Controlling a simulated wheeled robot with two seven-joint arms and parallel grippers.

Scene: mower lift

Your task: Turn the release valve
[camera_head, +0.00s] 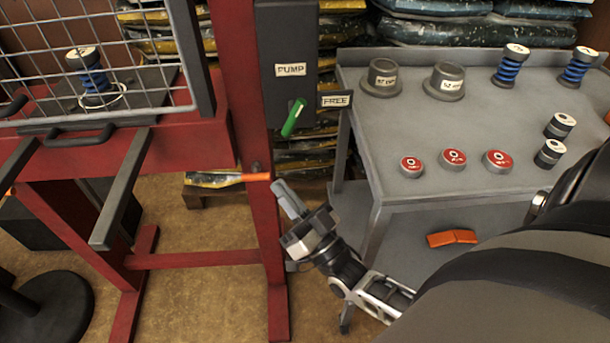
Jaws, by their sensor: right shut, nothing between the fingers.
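An orange lever (242,178) points left from the red post lower down. No label names the release valve, so I cannot tell which of these it is. My right gripper (284,194) is shut and empty, its grey fingertips close to the post, just right of the orange lever's inner end and below the green handle. I cannot tell if it touches the post. My left gripper is not in view.
A grey table (400,210) at right holds grey flanged caps (448,80), red-topped discs (452,159), blue springs (511,65) and black cylinders (560,125). A wire guard (120,50) covers a spring at left. An orange piece (452,238) lies below the table top.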

